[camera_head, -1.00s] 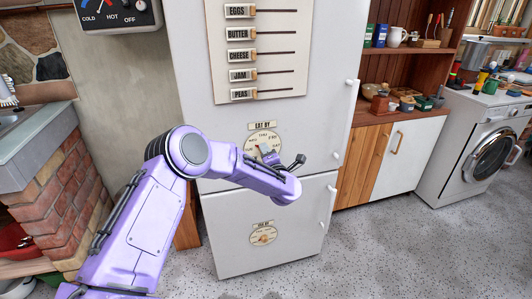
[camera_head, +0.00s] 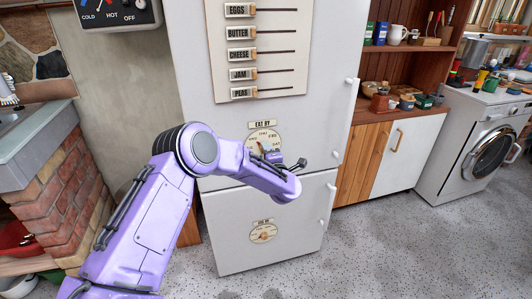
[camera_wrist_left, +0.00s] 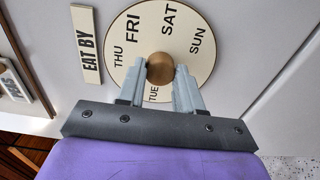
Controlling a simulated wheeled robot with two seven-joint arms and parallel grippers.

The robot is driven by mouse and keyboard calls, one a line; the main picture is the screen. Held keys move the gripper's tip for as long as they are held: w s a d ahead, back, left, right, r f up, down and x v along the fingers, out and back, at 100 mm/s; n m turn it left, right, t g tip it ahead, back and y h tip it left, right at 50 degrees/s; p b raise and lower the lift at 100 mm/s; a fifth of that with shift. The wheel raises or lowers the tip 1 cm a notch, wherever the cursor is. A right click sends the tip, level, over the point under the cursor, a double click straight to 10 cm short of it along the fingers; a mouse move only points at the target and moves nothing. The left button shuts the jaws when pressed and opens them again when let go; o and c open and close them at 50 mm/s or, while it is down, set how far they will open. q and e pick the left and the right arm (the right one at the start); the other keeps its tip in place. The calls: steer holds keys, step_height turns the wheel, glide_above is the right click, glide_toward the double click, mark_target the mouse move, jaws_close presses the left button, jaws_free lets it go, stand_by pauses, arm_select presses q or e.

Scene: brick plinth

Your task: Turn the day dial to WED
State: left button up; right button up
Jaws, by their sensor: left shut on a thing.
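The day dial (camera_head: 254,139) is a round cream face on the fridge front, under an EAT BY label (camera_head: 263,124). In the left wrist view, the dial face (camera_wrist_left: 133,42) shows THU, FRI, SAT, SUN and TUE; other days are hidden behind my fingers. Its round tan knob (camera_wrist_left: 160,66) is at the centre. My left gripper (camera_wrist_left: 161,78) is shut on this knob, one grey finger at each side. In the head view, my left gripper (camera_head: 268,154) is at the dial and covers its lower part. Which day the knob points at is unclear. My right gripper is out of view.
A second, smaller dial (camera_head: 263,232) is on the lower fridge door. A panel of labelled sliders (camera_head: 240,75) is above the day dial. Door handles (camera_head: 350,105) stick out at the fridge's right edge. A brick plinth (camera_head: 65,200) stands left; open floor lies in front.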

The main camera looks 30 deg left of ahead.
arm_select(q)
steer(key=o, duration=1)
steer(key=shift+o, duration=0.2)
steer(key=b+v, duration=0.1)
steer(key=v, duration=0.9)
steer(key=shift+s+d, duration=0.15)
steer(key=shift+s, duration=0.1)
steer(key=s+d+f+m+g+h+p, duration=0.1)
steer(key=s+d+f+m+h, duration=0.2)
steer(key=s+f+m+h, duration=0.4)
steer(key=s+d+f+m+h+p, duration=0.1)
steer(key=s+d+f+m+h, duration=0.15)
steer(key=s+f+m, duration=0.6)
steer(key=s+a+f+m+g+p, duration=0.1)
steer(key=s+f+m+g, duration=0.2)
steer(key=s, duration=0.9)
steer(key=s+a+f+m+g, duration=0.1)
steer(key=s+f+m+g, duration=0.2)
steer(key=s+f, duration=0.5)
steer(key=s+g+h, duration=0.1)
steer(key=s, duration=0.3)
steer(key=shift+s+f+p, duration=0.2)
steer(key=shift+f+p, duration=0.1)
steer(key=shift+p, duration=0.1)
